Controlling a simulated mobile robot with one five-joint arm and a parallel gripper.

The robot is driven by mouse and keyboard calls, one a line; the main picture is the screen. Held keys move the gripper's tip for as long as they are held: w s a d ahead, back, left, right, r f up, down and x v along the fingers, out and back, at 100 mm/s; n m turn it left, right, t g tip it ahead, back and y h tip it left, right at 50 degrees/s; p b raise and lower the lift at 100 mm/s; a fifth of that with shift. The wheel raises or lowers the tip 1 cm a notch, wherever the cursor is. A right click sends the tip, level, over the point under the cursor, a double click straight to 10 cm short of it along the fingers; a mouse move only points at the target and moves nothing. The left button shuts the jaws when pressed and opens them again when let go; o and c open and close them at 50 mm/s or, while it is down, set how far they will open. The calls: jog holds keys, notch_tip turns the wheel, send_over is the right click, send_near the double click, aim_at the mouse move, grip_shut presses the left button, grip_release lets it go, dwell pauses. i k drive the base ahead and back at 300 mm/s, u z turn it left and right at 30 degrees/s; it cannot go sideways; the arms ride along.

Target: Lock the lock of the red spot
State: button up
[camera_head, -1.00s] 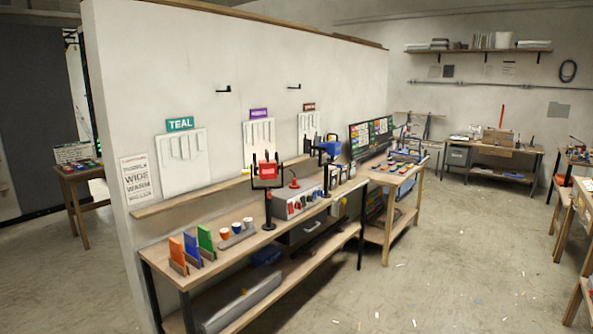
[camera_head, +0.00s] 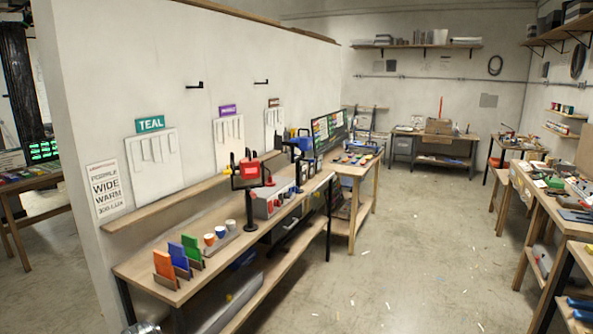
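A red box-shaped head (camera_head: 250,168), apparently the red spot, is held in a black yoke on a black stand (camera_head: 249,212). It stands on the long wooden bench along the partition wall. A similar blue head (camera_head: 299,143) stands farther along the same bench. The lock on the red spot is too small to make out, and I cannot tell its position. My gripper is not in view.
The long bench (camera_head: 160,272) also bears orange, blue and green upright boards (camera_head: 179,256), several cups (camera_head: 221,232) and a grey box with red parts (camera_head: 266,204). Benches with tools (camera_head: 545,203) line the right. The floor (camera_head: 400,265) between is mostly clear, with small scraps.

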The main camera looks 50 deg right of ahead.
aim_at(229, 172)
jog(key=z, duration=1.05)
jog(key=i, duration=1)
jog(key=u, duration=2.45)
jog(key=k, duration=1.45)
jog(key=z, duration=0.3)
jog(key=i, duration=0.8)
